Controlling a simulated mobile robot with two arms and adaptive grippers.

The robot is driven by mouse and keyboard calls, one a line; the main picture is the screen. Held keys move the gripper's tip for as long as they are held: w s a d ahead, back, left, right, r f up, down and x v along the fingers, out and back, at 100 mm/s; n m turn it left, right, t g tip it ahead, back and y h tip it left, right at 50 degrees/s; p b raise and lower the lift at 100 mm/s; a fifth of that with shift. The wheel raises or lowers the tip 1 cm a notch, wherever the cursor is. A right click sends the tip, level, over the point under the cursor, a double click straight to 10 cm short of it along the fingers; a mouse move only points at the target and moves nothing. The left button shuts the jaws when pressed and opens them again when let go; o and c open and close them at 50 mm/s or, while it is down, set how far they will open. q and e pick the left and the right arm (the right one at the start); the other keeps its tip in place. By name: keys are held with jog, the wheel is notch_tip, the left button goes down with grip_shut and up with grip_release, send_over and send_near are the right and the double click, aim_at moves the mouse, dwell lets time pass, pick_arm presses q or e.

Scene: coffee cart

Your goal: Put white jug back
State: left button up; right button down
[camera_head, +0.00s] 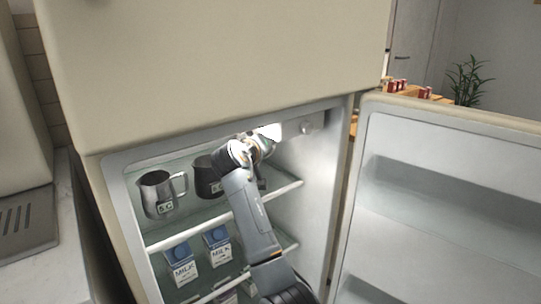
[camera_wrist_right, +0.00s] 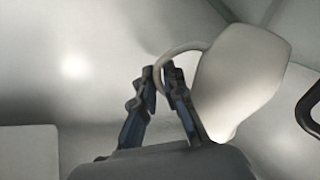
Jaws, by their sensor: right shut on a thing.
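The white jug (camera_wrist_right: 238,75) fills the upper right of the right wrist view, tilted there, with its curved handle toward my fingers. My right gripper (camera_wrist_right: 162,78) is shut on that handle. In the head view my right arm reaches into the open fridge above the upper shelf (camera_head: 222,214). My wrist hides most of the gripper there, and a bright white patch beside it may be part of the jug. I cannot tell whether the jug touches the shelf. My left gripper is not in view.
A steel jug (camera_head: 158,194) stands at the left of the upper shelf. A dark jug (camera_head: 206,176) stands beside it, partly behind my arm. Milk cartons (camera_head: 183,266) stand on the shelf below. The fridge door (camera_head: 440,200) is open at right.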

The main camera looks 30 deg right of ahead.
aim_at(270, 154)
notch_tip(270, 154, down, 3)
jog(key=shift+r+b, duration=0.1)
jog(key=shift+b, duration=0.35)
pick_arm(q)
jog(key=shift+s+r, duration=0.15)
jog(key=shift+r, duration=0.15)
pick_arm(e)
jog(key=shift+f, duration=0.25)
jog(key=shift+f, duration=0.15)
jog(key=c, duration=1.4)
grip_release()
